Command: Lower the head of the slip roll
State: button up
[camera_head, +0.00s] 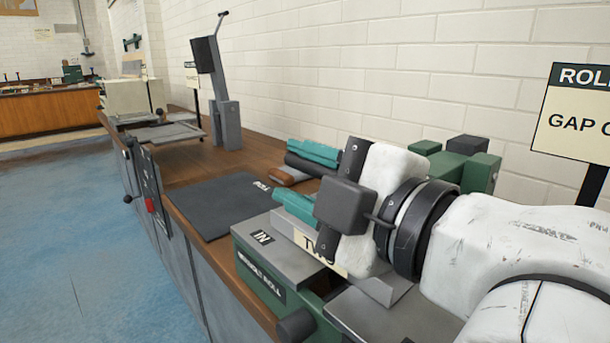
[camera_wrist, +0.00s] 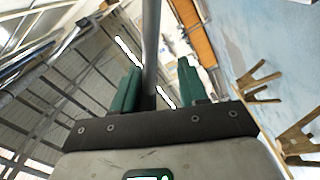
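The slip roll appears to be the green and grey machine (camera_head: 262,290) on the bench in the head view, with an "IN" plate and a partly readable "ROLL" label. My white arm and wrist cover much of it, so its head's position cannot be told. My gripper (camera_head: 306,178) is over it, pointing left, with two teal fingers apart. In the wrist view my gripper (camera_wrist: 156,88) shows green fingers either side of a dark grey rod (camera_wrist: 150,40). The rod lies close to the left finger, with a gap to the right one. I cannot tell what it belongs to.
A dark mat (camera_head: 222,204) lies on the wooden bench left of the machine. A grey upright with a lever (camera_head: 228,125) stands farther back. A "GAP" sign (camera_head: 575,123) is at right near the brick wall. Blue floor (camera_head: 75,230) is clear at left.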

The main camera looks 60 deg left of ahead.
jog(key=p+v, duration=0.1)
jog(key=v, duration=0.9)
jog(key=shift+w+d, duration=0.2)
jog(key=shift+d, duration=0.15)
